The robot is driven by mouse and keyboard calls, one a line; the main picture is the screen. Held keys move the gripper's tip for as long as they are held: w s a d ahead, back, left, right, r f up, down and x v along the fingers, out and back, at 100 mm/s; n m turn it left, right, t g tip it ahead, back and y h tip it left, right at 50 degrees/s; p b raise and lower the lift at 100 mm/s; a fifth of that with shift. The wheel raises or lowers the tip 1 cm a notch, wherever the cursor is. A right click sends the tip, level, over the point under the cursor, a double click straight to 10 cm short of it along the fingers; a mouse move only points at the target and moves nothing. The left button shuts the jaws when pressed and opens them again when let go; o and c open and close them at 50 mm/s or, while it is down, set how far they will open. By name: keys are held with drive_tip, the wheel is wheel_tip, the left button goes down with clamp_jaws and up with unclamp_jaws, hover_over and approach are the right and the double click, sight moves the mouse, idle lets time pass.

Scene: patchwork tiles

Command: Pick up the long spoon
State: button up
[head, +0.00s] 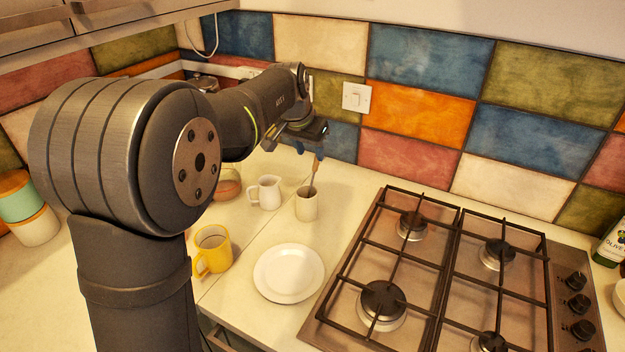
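A long spoon (315,174) with a wooden-looking handle stands tilted in a white cup (306,206), its lower end hidden inside. The cup stands on the counter left of the hob. My gripper (310,152) has blue fingertips and points down just above the cup. Its fingers are apart. The top of the handle is close to the right fingertip; I cannot tell whether it lies between the fingers.
A white pitcher (265,192) stands close left of the cup. A white plate (288,273) and a yellow mug (212,249) are nearer. The gas hob (450,275) fills the right. The tiled wall (420,110) with a switch (356,97) is close behind my gripper.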

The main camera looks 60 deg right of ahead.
sight(314, 167)
drive_tip(key=x, duration=0.9)
drive_tip(key=shift+f, duration=0.25)
clamp_jaws()
